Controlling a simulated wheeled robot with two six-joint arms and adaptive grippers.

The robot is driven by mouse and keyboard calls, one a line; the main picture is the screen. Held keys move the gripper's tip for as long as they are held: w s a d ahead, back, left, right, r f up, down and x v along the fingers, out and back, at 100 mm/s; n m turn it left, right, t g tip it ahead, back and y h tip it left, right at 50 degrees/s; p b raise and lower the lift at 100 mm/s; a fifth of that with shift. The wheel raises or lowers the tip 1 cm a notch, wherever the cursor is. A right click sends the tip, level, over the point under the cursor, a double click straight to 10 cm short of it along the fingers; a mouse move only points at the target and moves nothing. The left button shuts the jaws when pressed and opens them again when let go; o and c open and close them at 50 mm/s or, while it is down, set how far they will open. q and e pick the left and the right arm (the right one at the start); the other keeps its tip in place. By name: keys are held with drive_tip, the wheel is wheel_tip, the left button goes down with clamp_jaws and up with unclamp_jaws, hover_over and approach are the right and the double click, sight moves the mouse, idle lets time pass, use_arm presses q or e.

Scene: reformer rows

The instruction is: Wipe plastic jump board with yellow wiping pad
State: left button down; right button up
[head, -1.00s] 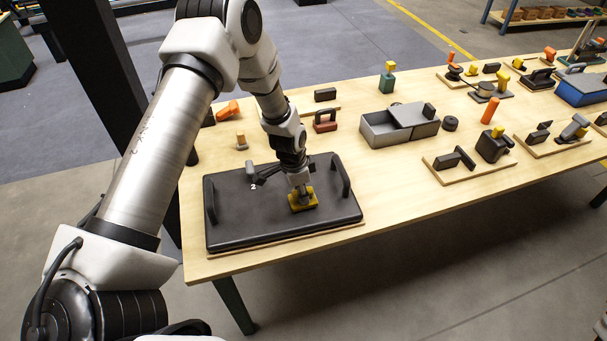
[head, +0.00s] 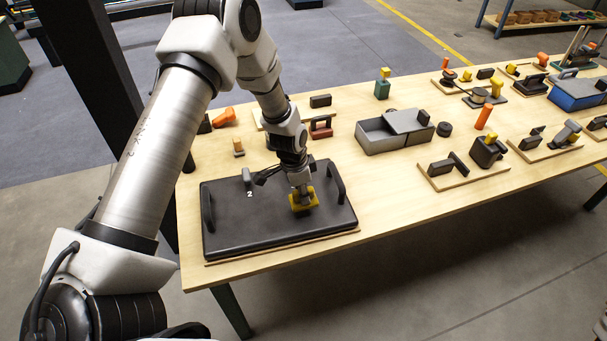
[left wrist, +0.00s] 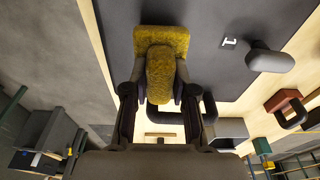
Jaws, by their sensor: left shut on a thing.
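The plastic jump board (head: 235,220) is a dark flat slab with a raised handle at each end and a white "2" on it. It lies at the near left of the table. My left gripper (head: 301,188) points down over its right half, shut on the yellow wiping pad (head: 304,203). The pad is on or just above the board's surface; exact contact is hard to tell. In the left wrist view, the yellow pad (left wrist: 162,42) sits between the fingers (left wrist: 160,95), with the dark board (left wrist: 215,65) behind it. My right gripper is out of view.
A small grey knob (head: 247,178) stands at the board's back edge. Behind it are a wooden peg piece (head: 238,147) and a red-brown block with a handle (head: 321,131). A grey open box (head: 378,137) stands to the right. Bare tabletop (head: 385,195) lies right of the board.

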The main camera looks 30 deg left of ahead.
use_arm(q)
drive_tip(key=shift+s+r, duration=0.1)
drive_tip(key=shift+r, duration=0.55)
drive_tip(key=r+p, duration=0.2)
drive_tip(key=shift+w+r+p, duration=0.2)
drive_tip(key=shift+r+p, duration=0.1)
drive_tip(key=shift+r, duration=0.1)
drive_tip(key=shift+s+r, duration=0.15)
drive_tip(key=shift+r, duration=0.35)
drive_tip(key=shift+f, duration=0.1)
